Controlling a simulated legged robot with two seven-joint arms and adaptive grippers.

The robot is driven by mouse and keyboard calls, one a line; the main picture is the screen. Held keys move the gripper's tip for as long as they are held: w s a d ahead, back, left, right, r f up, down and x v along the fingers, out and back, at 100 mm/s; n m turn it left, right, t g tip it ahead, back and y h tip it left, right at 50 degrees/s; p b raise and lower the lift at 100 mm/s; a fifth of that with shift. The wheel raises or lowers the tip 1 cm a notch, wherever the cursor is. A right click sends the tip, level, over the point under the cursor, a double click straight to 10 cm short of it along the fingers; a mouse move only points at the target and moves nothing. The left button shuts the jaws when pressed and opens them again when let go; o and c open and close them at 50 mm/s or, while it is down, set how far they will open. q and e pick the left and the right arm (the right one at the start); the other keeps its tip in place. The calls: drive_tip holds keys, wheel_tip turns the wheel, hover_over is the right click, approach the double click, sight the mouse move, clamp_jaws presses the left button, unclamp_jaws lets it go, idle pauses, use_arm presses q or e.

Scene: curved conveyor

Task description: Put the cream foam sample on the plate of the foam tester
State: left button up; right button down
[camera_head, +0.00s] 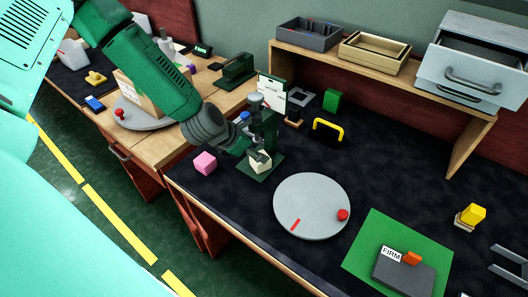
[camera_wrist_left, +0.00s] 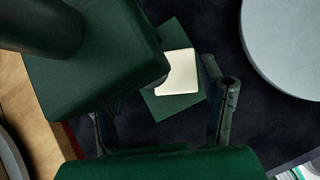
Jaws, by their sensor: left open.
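The cream foam sample (camera_head: 260,162) is a small pale block at the green base plate (camera_head: 254,177) of the foam tester (camera_head: 268,128). In the left wrist view the sample (camera_wrist_left: 181,72) appears over the green plate (camera_wrist_left: 172,107), its left part hidden by a dark green block of the tester (camera_wrist_left: 95,75). My left gripper (camera_head: 256,155) is open near the sample and tester. In the wrist view its fingers (camera_wrist_left: 165,108) are spread apart, with the right finger beside the plate. I cannot tell whether either touches the sample. My right gripper is not in view.
A pink cube (camera_head: 205,162) sits left of the tester. A grey turntable (camera_head: 311,207) with a red knob lies to its right. A green mat (camera_head: 361,262) holds a dark block and a FIRM label. A yellow handle (camera_head: 328,128) stands behind. Dark tabletop lies free between them.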

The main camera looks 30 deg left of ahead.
use_arm(q)
drive_tip(key=d+p+v, duration=0.1)
drive_tip(key=p+v, duration=0.1)
drive_tip(key=v, duration=0.8)
drive_tip(key=s+f+m+g, duration=0.1)
drive_tip(key=s+f+m, duration=0.2)
drive_tip(key=m, duration=0.2)
drive_tip(key=s+d+f+m+g, duration=0.1)
drive_tip(key=s+f+m, duration=0.3)
drive_tip(key=m, duration=0.1)
drive_tip(key=s+d+f+m+g+y, duration=0.1)
drive_tip(key=s+f+m, duration=0.2)
drive_tip(key=m, duration=0.2)
drive_tip(key=shift+s+f+g, duration=0.15)
drive_tip(key=shift+s+g, duration=0.25)
drive_tip(key=s+d+f+m+g+b, duration=0.1)
drive_tip(key=s+f+m+b, duration=0.1)
drive_tip(key=s+f+m, duration=0.2)
drive_tip(key=s+d+f+m+g+y+b, duration=0.1)
drive_tip(key=s+f+m, duration=0.3)
drive_tip(key=s+m, duration=0.4)
drive_tip(key=shift+d+f+m+g+b, duration=0.15)
drive_tip(key=shift+f+m+g+b, duration=0.3)
drive_tip(key=shift+m, duration=1.85)
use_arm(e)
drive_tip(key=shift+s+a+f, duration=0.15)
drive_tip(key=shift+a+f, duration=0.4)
